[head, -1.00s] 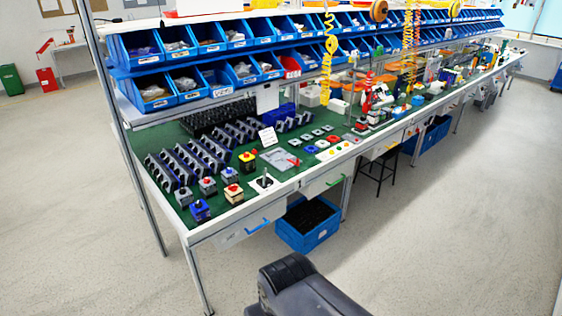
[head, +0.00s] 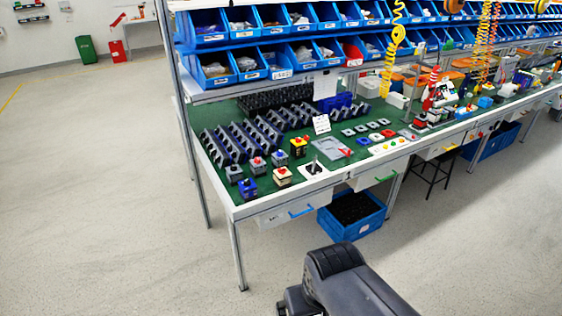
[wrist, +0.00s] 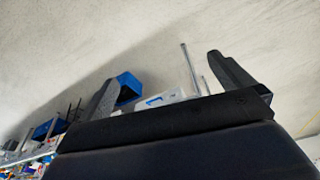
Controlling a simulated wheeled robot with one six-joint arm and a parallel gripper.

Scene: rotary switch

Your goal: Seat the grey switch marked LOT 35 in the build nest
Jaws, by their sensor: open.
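Several small switches stand near the left front of the green bench top in the head view. Two are grey: one with a red knob (head: 257,165) and one with a dark or blue knob (head: 234,174). Beside them are a blue switch (head: 248,189), a beige one with a red knob (head: 282,177) and a yellow one (head: 298,147). The lot marks are too small to read. A white plate with a dark upright lever (head: 314,169) and a grey flat fixture (head: 334,151) lie to their right; I cannot tell which is the build nest. My gripper (wrist: 163,72) is open and empty, away from the bench.
The bench (head: 222,205) has metal legs and a drawer with a blue handle (head: 300,211). A blue crate (head: 352,228) sits beneath it. Dark racks (head: 240,140) stand behind the switches, with blue bins (head: 215,68) above. The floor in front and at left is clear.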

